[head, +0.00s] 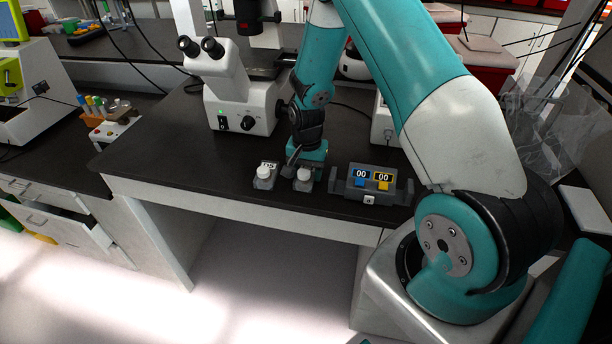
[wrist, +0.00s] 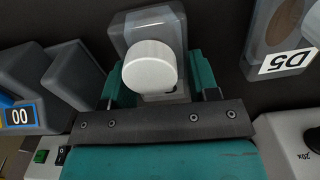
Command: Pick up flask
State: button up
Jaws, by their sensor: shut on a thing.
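A small clear flask with a round white cap (head: 304,174) stands near the front edge of the black bench in the head view. In the wrist view its white cap (wrist: 150,66) and grey see-through body (wrist: 124,25) show between my fingers. My gripper (head: 293,164) reaches down to it from behind, and its teal fingers (wrist: 152,85) are shut on the flask, one on each side. The far lower part of the flask is hidden by the cap and gripper. I cannot tell whether it touches the bench.
A second white-capped flask (head: 264,177) with a D5 label (wrist: 287,62) stands just left. A grey device with two "00" displays (head: 371,184) sits close on the right. A white microscope (head: 238,90) stands behind. The bench's left part is clear.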

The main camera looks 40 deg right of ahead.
notch_tip(320, 180, up, 20)
jog(key=b, duration=0.3)
dwell(0.3)
jog(key=shift+o, duration=0.8)
jog(key=c, duration=0.5)
notch_tip(320, 180, up, 15)
jog(key=p, duration=1.2)
